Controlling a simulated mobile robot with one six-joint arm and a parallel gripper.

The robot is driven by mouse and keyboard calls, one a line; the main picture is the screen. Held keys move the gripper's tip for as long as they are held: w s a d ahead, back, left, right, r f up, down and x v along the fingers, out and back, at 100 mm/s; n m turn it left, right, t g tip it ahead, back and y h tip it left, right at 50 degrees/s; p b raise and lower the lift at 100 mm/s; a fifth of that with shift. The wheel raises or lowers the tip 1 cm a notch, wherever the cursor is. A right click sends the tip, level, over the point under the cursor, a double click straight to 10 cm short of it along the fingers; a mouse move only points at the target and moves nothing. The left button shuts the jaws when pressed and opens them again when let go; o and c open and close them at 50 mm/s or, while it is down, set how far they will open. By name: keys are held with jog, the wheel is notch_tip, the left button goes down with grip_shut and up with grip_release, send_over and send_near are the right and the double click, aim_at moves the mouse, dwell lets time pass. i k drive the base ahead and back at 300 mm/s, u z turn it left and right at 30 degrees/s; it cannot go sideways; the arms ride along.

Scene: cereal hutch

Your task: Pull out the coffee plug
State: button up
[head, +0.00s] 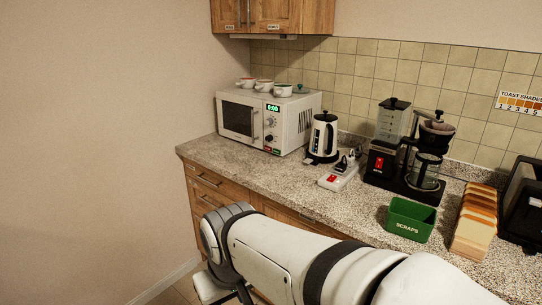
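A white power strip (339,177) with a red switch lies on the counter between the kettle and the coffee maker. Dark plugs (350,159) stand in it close together, too small to tell which is the coffee plug. The black coffee maker (382,165) with a red switch and a glass carafe stands just right of the strip; its cord is not clearly traceable. My arm crosses the lower foreground, in front of the counter. Its far end, with dark parts of my gripper (243,293), is low at the bottom edge, well away from the strip. Its fingers are mostly hidden.
A white kettle (322,137) stands close left of the strip. Further left is a microwave (262,120) with bowls on top. A green scraps bin (410,220) and bread slices (474,220) are to the right. The counter (290,185) is clear before the strip.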

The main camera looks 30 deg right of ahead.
aim_at(341, 167)
jog(key=z, duration=0.9)
jog(key=i, duration=1.25)
jog(key=z, duration=0.75)
jog(key=k, duration=0.9)
jog(key=z, duration=0.2)
jog(key=i, duration=0.9)
jog(key=u, duration=0.05)
